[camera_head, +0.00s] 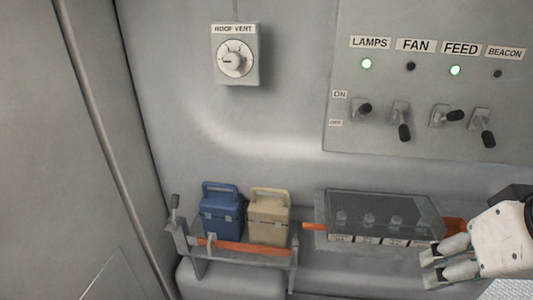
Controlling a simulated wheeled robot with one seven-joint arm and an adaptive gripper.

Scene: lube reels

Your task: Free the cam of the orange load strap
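An orange load strap (240,247) runs across the front of a grey rack (276,262) at lower left, in front of a blue case (221,212) and a tan case (269,217). A grey lever (175,209) stands up at the rack's left end, probably the strap's cam. A small grey clip-like piece (211,243) sits over the strap. My gripper (426,270) is at the lower right, fingers pointing left, well apart from the strap. Its two fingers lie close together; how far they are parted is unclear. Nothing shows between them.
A clear-covered box (380,214) with several knobs stands between my gripper and the rack. An orange bar (314,227) sticks out on its left. Above are a switch panel (425,80), LAMPS and FEED lights green, and a ROOF VENT dial (235,60). A wall edge closes the left.

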